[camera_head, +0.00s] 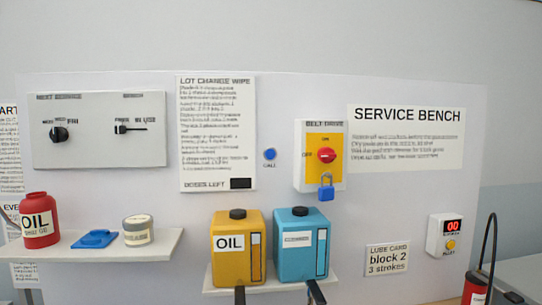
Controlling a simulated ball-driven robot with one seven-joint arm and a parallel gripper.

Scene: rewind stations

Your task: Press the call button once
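The call button (269,154) is a small round blue button on the light wall panel, with the label CALL just under it. It sits between the lot change wipe sheet and the belt drive switch box. Nothing covers it. I cannot make out my gripper in this view, and nothing is seen touching the button. Two dark bar-like parts show at the bottom edge, in front of the shelf under the jugs; I cannot tell what they are.
The belt drive box (326,154) with red knob and blue padlock (326,189) is right of the button. Yellow (237,262) and blue (301,256) jugs stand on a shelf below. A left shelf (105,247) holds a red oil can (38,221). A counter box (444,236) is at right.

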